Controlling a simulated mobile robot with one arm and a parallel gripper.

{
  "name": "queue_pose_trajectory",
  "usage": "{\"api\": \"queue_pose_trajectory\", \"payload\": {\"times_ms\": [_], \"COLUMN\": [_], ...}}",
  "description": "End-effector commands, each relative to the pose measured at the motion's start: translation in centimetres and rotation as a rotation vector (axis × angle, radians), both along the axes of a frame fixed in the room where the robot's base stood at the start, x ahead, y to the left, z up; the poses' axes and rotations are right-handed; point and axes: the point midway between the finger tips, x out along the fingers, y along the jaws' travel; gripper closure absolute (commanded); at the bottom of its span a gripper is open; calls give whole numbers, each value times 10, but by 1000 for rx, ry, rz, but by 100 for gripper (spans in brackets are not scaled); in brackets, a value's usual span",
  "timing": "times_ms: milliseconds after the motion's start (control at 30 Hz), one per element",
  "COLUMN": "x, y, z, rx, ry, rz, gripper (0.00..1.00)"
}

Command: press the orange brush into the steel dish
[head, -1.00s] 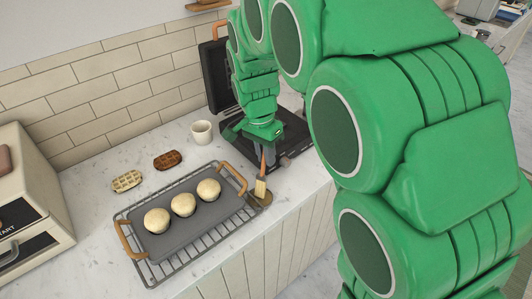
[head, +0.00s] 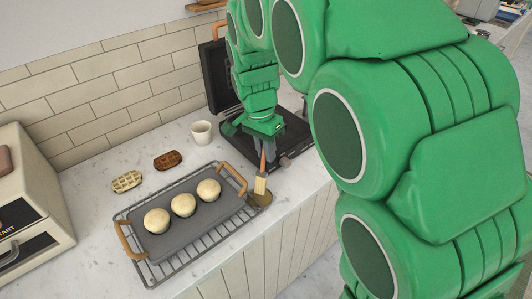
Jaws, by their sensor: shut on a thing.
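My gripper (head: 264,150) points down near the counter's front edge and is shut on the handle of the orange brush (head: 263,164). The brush hangs nearly upright, with its pale bristles (head: 260,185) pointing down. The small steel dish (head: 263,199) stands on the counter right of the baking tray. The bristle ends are at or just above the dish; I cannot tell whether they touch its inside.
A grey tray (head: 206,226) with orange handles holds three round buns on a wire rack (head: 166,272). An open waffle iron (head: 294,143) stands behind my gripper. A white mug (head: 202,132) and two waffles (head: 127,181) (head: 168,159) are farther back.

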Motion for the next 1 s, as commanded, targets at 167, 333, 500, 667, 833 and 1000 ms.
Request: {"api": "queue_pose_trajectory", "payload": {"times_ms": [167, 333, 500, 667, 833, 1000], "x": [1, 1, 1, 0, 1, 0], "y": [0, 1, 0, 0, 0, 0], "z": [12, 22, 32, 42, 51, 52], "rx": [2, 2, 2, 1, 2, 2], "ry": [-3, -5, -2, -2, -4, -3], "rz": [0, 2, 1, 0, 0, 0], "gripper": [100, 100, 100, 100, 100, 100]}}
